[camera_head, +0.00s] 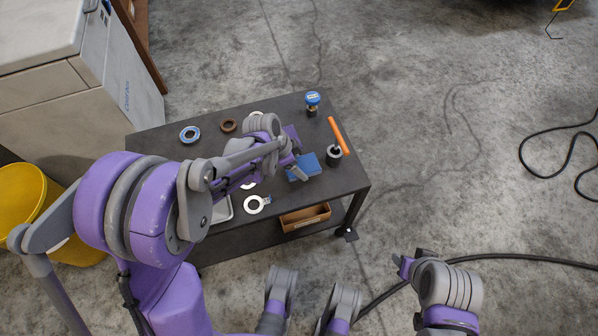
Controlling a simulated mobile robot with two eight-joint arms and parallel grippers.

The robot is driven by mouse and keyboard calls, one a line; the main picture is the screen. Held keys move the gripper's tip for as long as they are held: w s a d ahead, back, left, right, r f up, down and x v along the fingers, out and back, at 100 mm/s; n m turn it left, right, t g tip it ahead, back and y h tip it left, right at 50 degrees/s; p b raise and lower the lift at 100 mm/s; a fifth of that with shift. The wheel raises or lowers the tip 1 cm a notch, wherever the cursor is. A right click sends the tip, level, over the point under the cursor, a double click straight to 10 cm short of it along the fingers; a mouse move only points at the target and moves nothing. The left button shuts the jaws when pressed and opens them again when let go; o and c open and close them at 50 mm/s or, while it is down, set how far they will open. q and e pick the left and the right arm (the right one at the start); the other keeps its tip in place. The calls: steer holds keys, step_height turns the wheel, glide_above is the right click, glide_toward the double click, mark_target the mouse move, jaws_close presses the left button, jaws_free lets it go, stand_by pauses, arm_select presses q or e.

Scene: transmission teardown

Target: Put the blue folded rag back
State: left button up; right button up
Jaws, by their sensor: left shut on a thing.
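The blue folded rag (310,164) is at the right part of the dark table (345,176), near its front right. My left arm reaches over the table from the left, and my left gripper (297,170) is shut on the rag's left side. The gripper and wrist hide part of the rag. I cannot tell whether the rag rests on the tabletop or is just above it. My right arm is at the lower right, away from the table; its gripper (404,266) is small and its jaws are unclear.
A cardboard box (305,217) sits below. A yellow bin (28,195) stands left.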

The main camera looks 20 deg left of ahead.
arm_select(q)
steer(key=shift+f+b, duration=0.5)
steer(key=shift+f, duration=1.45)
steer(key=shift+f, duration=0.15)
steer(key=o, duration=1.2)
steer(key=shift+c, duration=0.2)
